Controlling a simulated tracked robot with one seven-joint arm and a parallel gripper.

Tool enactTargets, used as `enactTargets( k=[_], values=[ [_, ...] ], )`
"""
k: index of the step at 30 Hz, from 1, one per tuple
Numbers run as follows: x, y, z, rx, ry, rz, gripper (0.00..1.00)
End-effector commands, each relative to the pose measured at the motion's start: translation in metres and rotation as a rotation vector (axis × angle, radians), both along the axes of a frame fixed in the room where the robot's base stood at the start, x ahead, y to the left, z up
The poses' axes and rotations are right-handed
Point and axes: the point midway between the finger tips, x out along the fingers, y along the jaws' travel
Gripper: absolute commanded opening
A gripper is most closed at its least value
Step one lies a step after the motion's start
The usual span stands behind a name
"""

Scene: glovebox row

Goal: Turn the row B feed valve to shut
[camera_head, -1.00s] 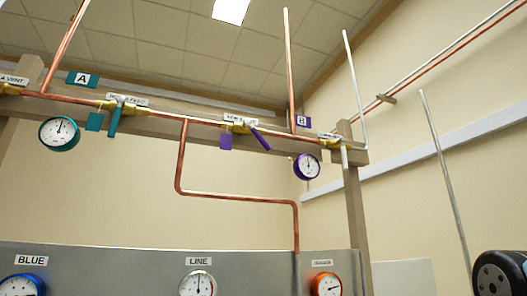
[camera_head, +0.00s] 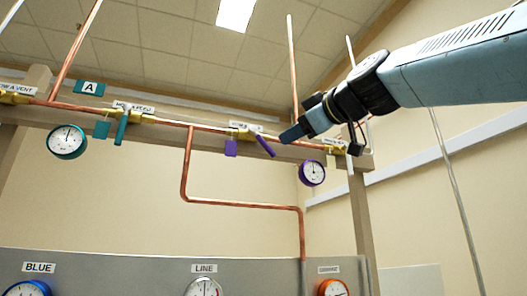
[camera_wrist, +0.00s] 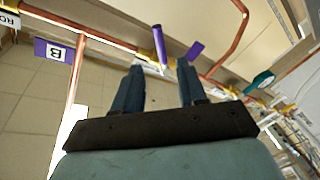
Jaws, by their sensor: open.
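The purple lever (camera_head: 265,146) of the row B valve hangs slanted, down and to the right, from a brass body (camera_head: 243,134) on the copper pipe. A purple tag (camera_head: 231,148) hangs left of it. The small label above is not legible. My gripper (camera_head: 288,136) is just right of the lever in the head view and hides the B sign there. In the wrist view my gripper (camera_wrist: 161,67) is open and empty. The purple lever (camera_wrist: 159,45) appears beyond the fingertips, roughly between them. The tag (camera_wrist: 196,50) is beyond the right finger. Contact cannot be told.
A teal lever (camera_head: 121,128) of row A hangs to the left. A purple-rimmed gauge (camera_head: 312,173) sits below my gripper. A brass valve with a pale tag (camera_head: 331,160) is to the right. The purple B sign (camera_wrist: 53,50) shows in the wrist view. Copper pipes rise nearby.

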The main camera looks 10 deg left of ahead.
Motion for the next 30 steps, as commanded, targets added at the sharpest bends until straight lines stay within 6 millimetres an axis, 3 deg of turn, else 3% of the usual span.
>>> enactTargets(
  k=[18, 30],
  values=[
    [0.071, 0.073, -0.002, -0.001, 0.004, -0.002, 0.41],
    [0.088, 0.092, -0.002, -0.001, 0.004, -0.002, 0.41]
  ],
)
